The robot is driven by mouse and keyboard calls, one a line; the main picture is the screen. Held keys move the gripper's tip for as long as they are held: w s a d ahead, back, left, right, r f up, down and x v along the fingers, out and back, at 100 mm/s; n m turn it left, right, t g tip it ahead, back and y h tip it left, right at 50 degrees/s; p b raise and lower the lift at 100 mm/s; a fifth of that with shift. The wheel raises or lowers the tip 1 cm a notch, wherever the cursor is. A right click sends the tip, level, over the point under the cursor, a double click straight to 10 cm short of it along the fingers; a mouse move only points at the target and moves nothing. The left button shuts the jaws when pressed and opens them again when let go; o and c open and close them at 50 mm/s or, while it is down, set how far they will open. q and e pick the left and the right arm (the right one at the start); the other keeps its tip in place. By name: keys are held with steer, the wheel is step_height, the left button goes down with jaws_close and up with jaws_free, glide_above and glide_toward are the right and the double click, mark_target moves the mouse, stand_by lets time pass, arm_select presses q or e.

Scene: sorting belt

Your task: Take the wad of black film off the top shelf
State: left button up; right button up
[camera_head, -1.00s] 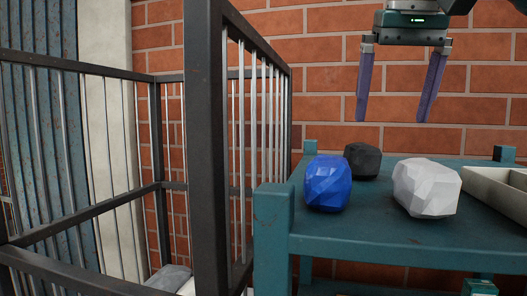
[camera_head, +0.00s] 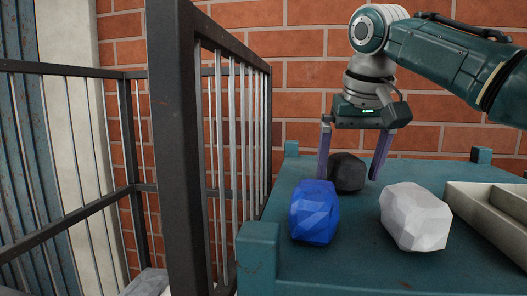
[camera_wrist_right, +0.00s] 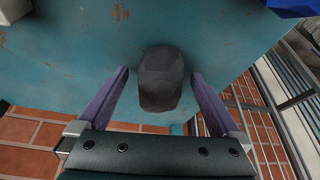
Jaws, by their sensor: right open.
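The wad of black film (camera_head: 347,172) is a dark faceted lump at the back of the teal top shelf (camera_head: 345,262), behind the blue wad. My right gripper (camera_head: 349,170) is open and lowered over it, with one purple finger on each side. In the right wrist view the black wad (camera_wrist_right: 161,78) lies between the open fingers (camera_wrist_right: 160,75), with a gap on both sides. My left gripper is not in view.
A blue wad (camera_head: 314,212) stands close in front of the black one. A white wad (camera_head: 415,217) lies to the right, beside a pale tray (camera_head: 470,207). A dark barred cage (camera_head: 180,150) stands left of the shelf, and a brick wall (camera_head: 305,70) is behind it.

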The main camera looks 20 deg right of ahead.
steer(key=shift+w+f, duration=0.2)
steer(key=shift+f, duration=0.35)
steer(key=c, duration=1.4)
